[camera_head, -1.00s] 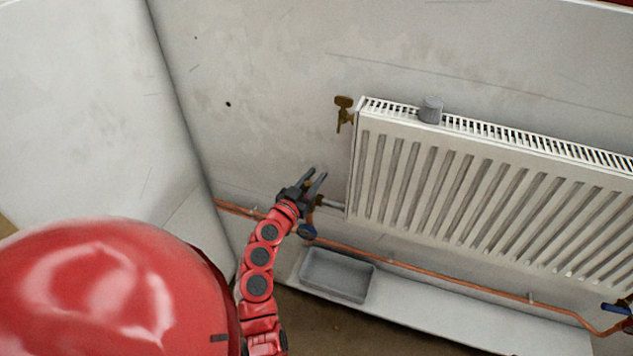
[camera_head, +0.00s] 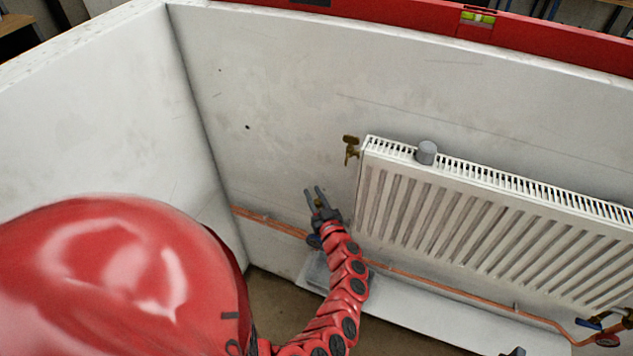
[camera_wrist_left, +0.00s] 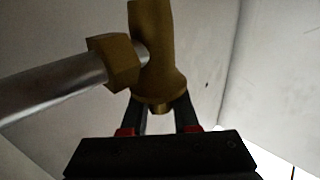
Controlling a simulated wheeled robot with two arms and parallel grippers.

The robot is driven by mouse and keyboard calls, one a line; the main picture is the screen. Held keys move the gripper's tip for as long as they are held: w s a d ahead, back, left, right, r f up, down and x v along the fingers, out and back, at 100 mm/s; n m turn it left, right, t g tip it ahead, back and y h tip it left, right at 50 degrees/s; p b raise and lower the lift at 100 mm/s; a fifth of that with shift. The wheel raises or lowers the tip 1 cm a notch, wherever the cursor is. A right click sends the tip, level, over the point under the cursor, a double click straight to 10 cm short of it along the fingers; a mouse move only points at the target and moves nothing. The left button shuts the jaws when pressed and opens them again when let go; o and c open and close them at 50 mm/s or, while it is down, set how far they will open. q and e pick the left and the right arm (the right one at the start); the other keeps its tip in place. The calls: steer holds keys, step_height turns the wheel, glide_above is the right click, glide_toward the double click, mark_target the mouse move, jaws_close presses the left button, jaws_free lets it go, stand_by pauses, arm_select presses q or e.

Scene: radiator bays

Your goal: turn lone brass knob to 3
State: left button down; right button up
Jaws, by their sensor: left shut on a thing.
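My left gripper (camera_head: 314,189) is at the lower left end of the white radiator (camera_head: 470,215), with its fingers pointing up. In the left wrist view, its two fingers (camera_wrist_left: 162,115) are shut on the lower end of a brass valve piece (camera_wrist_left: 155,45). A brass hex nut (camera_wrist_left: 115,62) joins this piece to a silver pipe (camera_wrist_left: 55,92). No number marks are readable on the brass. In the head view the gripper largely hides this piece. Another brass fitting (camera_head: 351,147) with a small handle stands at the radiator's upper left corner, apart from the gripper.
A copper pipe (camera_head: 430,280) runs low along the wall. A grey tray (camera_head: 318,270) lies partly behind my arm. A grey cylinder (camera_head: 426,152) stands on the radiator top. A blue-handled valve (camera_head: 589,323) is at lower right. A red spirit level (camera_head: 420,17) lies along the wall top.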

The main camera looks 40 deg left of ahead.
arm_select(q)
steer(key=shift+s+a+f+n+g+y+b, duration=0.15)
steer(key=shift+n+g+y+b, duration=0.45)
steer(key=shift+g, duration=0.4)
steer(key=shift+s+d+n+g+y+b, duration=0.15)
steer(key=shift+n+g+y+b, duration=0.25)
steer(key=shift+n+g, duration=0.5)
steer(key=shift+s+a, duration=0.1)
steer(key=shift+a, duration=0.05)
steer(key=c, duration=0.7)
jaws_free()
steer(key=shift+a, duration=0.1)
steer(key=shift+r, duration=0.2)
steer(key=s+d+r, duration=0.1)
steer(key=s+d, duration=0.2)
steer(key=s, duration=0.1)
steer(key=s+d+r+b, duration=0.1)
steer(key=s+d+r, duration=0.1)
steer(key=s+d, duration=0.1)
steer(key=s+d+r+b, duration=0.1)
steer(key=s+d, duration=0.2)
steer(key=s, duration=0.3)
steer(key=shift+s+r, duration=0.1)
steer(key=shift+r, duration=0.2)
steer(key=shift+a, duration=0.1)
